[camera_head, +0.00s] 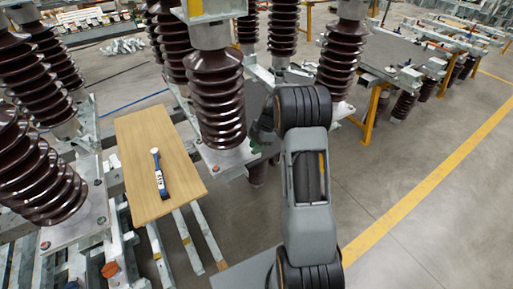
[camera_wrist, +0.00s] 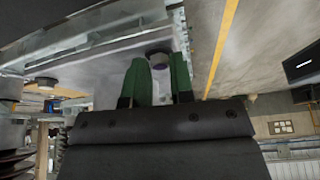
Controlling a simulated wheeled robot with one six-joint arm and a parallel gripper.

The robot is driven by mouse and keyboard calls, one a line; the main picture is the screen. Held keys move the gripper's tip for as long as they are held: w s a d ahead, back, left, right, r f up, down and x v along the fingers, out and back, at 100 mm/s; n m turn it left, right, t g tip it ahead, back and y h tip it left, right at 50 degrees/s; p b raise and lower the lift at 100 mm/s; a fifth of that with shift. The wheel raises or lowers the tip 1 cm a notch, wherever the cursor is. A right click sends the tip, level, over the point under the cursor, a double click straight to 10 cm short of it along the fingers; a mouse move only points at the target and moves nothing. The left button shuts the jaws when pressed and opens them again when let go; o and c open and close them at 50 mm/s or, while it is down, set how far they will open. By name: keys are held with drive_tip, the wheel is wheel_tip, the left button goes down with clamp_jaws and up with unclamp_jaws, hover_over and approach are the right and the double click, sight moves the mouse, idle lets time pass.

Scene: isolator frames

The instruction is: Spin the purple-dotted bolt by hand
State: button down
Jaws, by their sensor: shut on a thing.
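The purple-dotted bolt (camera_wrist: 159,59) shows in the wrist view as a dark, round head with a faint purplish tint, close to a grey metal plate. My gripper (camera_wrist: 160,72) has two green fingers, one on each side of the bolt, and is shut on it. In the head view my gripper (camera_head: 260,146) is at the right edge of the base plate (camera_head: 226,157) under a brown ribbed insulator (camera_head: 217,100). The bolt itself is hidden there behind my gripper and arm.
A wooden board (camera_head: 135,150) left of the plate carries a blue and white tool (camera_head: 160,176). Brown insulators stand close by on the left and behind. Another bolt (camera_head: 215,168) sits at the plate's front. The floor right of my arm is open, with a yellow line (camera_head: 430,185).

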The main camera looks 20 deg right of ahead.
drive_tip(key=m+b, duration=0.1)
drive_tip(key=b, duration=0.1)
drive_tip(key=m+t+b, duration=0.1)
drive_tip(key=m+b, duration=0.1)
drive_tip(key=shift+s+f, duration=0.15)
drive_tip(key=shift+f, duration=0.15)
drive_tip(key=m+t+b, duration=0.1)
drive_tip(key=m+b, duration=0.1)
drive_tip(key=m+t+h+b, duration=0.1)
drive_tip(key=m+b, duration=0.1)
drive_tip(key=m, duration=0.1)
drive_tip(key=shift+s+a+r, duration=0.1)
drive_tip(key=shift+s+r, duration=0.05)
drive_tip(key=m+t+h+b, duration=0.1)
drive_tip(key=m, duration=0.3)
drive_tip(key=shift+s+a+r+b, duration=0.1)
drive_tip(key=shift+r+b, duration=0.05)
drive_tip(key=shift+b, duration=0.25)
drive_tip(key=shift+a+m+t+h, duration=0.15)
drive_tip(key=shift+m+h, duration=0.25)
drive_tip(key=shift+m, duration=0.6)
drive_tip(key=shift+m+t+h, duration=0.15)
drive_tip(key=shift+m+h, duration=0.25)
drive_tip(key=shift+m, duration=0.6)
drive_tip(key=c, duration=1)
unclamp_jaws()
drive_tip(key=shift+r, duration=0.1)
